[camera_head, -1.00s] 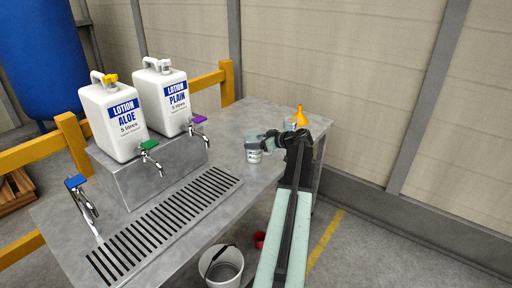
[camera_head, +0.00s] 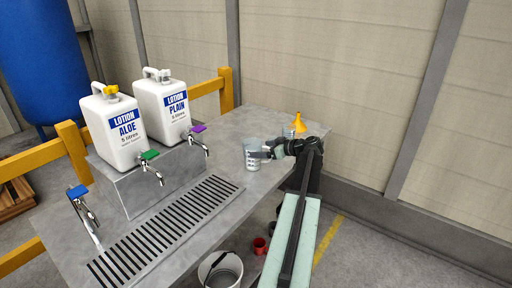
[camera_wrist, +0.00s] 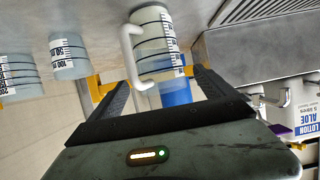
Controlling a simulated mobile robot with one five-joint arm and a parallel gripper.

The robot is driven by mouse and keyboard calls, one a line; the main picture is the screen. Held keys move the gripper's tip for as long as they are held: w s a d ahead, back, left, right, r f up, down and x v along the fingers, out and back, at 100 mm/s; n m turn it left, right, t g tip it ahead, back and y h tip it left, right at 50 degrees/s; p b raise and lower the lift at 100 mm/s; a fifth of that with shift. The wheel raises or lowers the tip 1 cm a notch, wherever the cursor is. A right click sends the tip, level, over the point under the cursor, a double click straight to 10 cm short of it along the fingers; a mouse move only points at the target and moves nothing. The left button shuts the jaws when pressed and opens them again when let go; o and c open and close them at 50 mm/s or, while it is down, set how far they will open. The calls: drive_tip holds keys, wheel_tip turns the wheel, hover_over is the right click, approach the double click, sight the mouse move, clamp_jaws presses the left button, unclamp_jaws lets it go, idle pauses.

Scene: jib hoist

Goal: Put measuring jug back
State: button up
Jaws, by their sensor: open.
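The clear measuring jug (camera_head: 251,157) with a printed scale stands on the metal bench top, right of the drain grille. In the wrist view the jug (camera_wrist: 157,42) shows its white handle and dark scale marks. My gripper (camera_head: 270,152) is just right of the jug at about its height. In the wrist view my gripper (camera_wrist: 162,77) is open, with its fingers spread either side of the jug's handle end. The jug looks to be ahead of the fingertips; whether they touch it cannot be told.
Two graduated beakers (camera_wrist: 70,56) (camera_wrist: 18,76) are left of the jug in the wrist view. A yellow funnel (camera_head: 298,123) is at the bench's far right. Lotion containers (camera_head: 113,130) (camera_head: 163,105) with taps stand at left. A bucket (camera_head: 221,270) and red cup (camera_head: 260,245) are below the bench.

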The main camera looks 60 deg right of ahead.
drive_tip(key=p+v, duration=0.2)
drive_tip(key=v, duration=0.5)
drive_tip(key=shift+r, duration=0.1)
